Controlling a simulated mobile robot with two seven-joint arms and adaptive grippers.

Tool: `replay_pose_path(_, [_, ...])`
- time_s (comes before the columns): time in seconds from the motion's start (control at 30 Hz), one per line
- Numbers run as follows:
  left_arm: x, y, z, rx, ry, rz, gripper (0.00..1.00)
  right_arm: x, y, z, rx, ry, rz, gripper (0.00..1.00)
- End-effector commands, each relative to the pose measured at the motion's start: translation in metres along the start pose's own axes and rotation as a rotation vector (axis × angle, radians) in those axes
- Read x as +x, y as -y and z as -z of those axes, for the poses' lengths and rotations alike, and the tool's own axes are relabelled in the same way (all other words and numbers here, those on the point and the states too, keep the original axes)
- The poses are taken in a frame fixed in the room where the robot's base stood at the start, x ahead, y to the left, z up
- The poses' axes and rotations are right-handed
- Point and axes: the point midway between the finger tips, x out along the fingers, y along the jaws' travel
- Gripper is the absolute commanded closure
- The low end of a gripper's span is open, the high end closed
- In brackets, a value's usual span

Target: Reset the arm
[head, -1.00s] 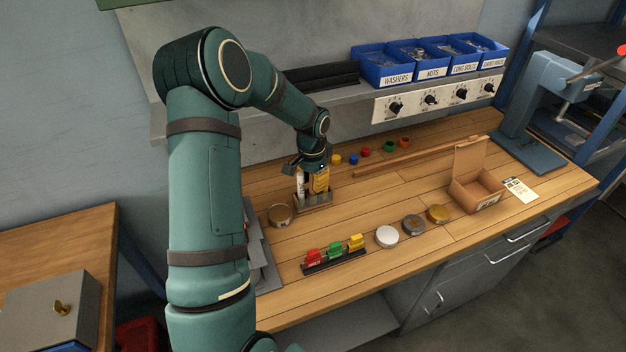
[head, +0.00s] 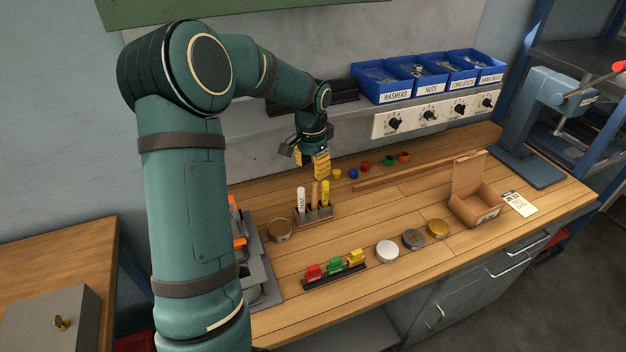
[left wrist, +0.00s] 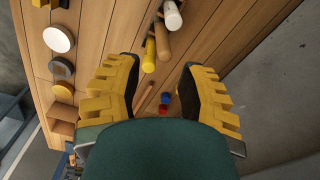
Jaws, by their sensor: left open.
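My left arm comes in from the left in the head view and reaches over the wooden bench. Its left gripper (head: 309,160) has yellow fingers and hangs above the bench, behind a small wooden rack (head: 316,217) of upright markers. In the left wrist view the left gripper (left wrist: 158,90) has its two yellow fingers spread wide with nothing between them touching. The white marker (head: 301,200) and the yellow marker (head: 325,193) stand in the rack, apart from the gripper. My right gripper is not in view.
Small coloured caps (head: 365,167) lie near the gripper. A wooden strip (head: 420,171), an open cardboard box (head: 476,205), round tins (head: 387,250) and a rack of coloured clips (head: 335,275) sit on the bench. Blue bins (head: 384,86) stand on the shelf behind.

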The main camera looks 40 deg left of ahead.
Motion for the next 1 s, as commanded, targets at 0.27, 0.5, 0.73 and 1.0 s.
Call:
replay_pose_path(0.27, [-0.020,-0.001,0.000,0.000,0.000,-0.001,0.61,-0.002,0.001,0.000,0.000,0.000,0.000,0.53])
replay_pose_path(0.5, [-0.020,0.000,0.000,0.000,0.000,-0.001,0.61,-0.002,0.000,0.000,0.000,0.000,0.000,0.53])
replay_pose_path(0.73, [-0.019,0.000,0.000,0.000,0.001,-0.001,0.61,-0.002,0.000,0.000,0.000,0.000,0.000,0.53])
replay_pose_path(1.0, [-0.019,0.000,0.000,0.000,0.001,-0.001,0.61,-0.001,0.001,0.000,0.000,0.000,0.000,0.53])
